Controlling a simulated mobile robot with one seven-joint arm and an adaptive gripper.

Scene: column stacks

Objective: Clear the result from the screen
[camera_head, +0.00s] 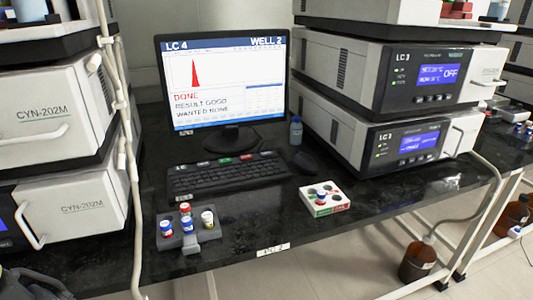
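The monitor (222,85) stands upright at the back of the black bench. Its screen reads "LC 4", "WELL 2", "DONE", "RESULT GOOD" and "WANTED NONE", with one red peak on a plot. The black keyboard (228,177) lies in front of it, with a few coloured keys, green and red among them, along its back edge; their labels are too small to read. A black mouse (305,161) lies right of the keyboard. A dark grey part at the lower left corner may be my gripper (35,286); it is cut off, its fingertips are not clear, and it is apart from the keyboard.
A grey rack (208,237) with several capped vials and a white tray (339,203) with a vial stand near the front edge. A small bottle (296,130) stands beside the monitor. White instrument stacks flank the workspace; a pale upright pipe (128,150) rises left of the keyboard.

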